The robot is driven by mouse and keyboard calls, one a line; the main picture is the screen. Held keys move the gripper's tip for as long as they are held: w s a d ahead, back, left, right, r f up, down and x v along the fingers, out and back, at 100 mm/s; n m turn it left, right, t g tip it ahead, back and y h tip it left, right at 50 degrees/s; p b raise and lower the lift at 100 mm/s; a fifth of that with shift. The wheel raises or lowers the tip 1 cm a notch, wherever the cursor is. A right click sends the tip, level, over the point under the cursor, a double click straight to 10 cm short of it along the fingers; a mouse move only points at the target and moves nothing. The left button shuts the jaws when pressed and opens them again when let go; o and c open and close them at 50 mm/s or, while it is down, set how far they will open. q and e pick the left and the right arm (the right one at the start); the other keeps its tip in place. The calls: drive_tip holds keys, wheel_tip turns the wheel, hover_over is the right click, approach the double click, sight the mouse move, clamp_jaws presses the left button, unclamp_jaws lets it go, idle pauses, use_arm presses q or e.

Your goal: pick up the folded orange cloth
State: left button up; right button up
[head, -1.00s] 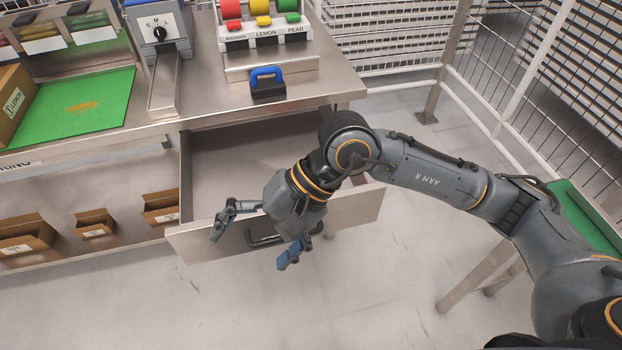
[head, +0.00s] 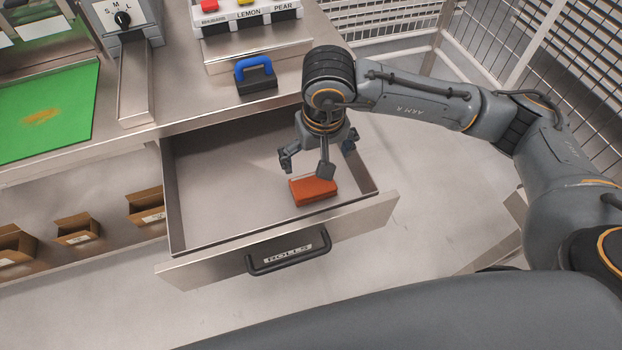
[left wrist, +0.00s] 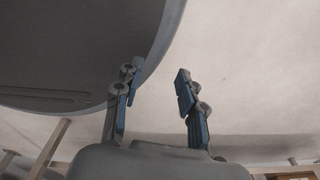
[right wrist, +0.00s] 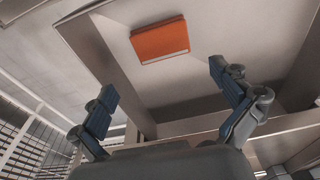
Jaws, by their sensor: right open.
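The folded orange cloth (head: 311,191) lies flat in the open drawer (head: 215,215), near its front right corner. In the right wrist view the cloth (right wrist: 160,40) shows beyond and between my fingers, with clear space around it. My right gripper (head: 305,168) is open and empty, above the drawer and just behind the cloth in the head view; it also shows in the right wrist view (right wrist: 165,95). One finger overlaps the cloth's upper edge in the head view, and I see no grip on it. My left gripper (left wrist: 155,90) is open and empty in the left wrist view.
The drawer front carries a black handle (head: 288,252) marked ROLLS. The steel worktop (head: 190,105) overhangs the back of the drawer. A black block with a blue handle (head: 255,75) stands on it. Small cardboard boxes (head: 78,230) sit at lower left. A wire fence (head: 560,80) stands at right.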

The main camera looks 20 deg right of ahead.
hover_over(313, 183)
drive_tip(key=s, duration=0.1)
wheel_tip(313, 183, down, 4)
drive_tip(key=shift+s+d+f, duration=0.1)
drive_tip(key=shift+f, duration=0.4)
drive_tip(key=f, duration=0.1)
drive_tip(key=f+p, duration=0.1)
drive_tip(key=shift+w+f, duration=0.25)
drive_tip(key=shift+f, duration=0.05)
drive_tip(key=shift+w+f, duration=0.25)
drive_tip(key=shift+f, duration=1.05)
use_arm(q)
drive_tip(key=shift+s+r, duration=0.7)
use_arm(e)
drive_tip(key=c, duration=0.7)
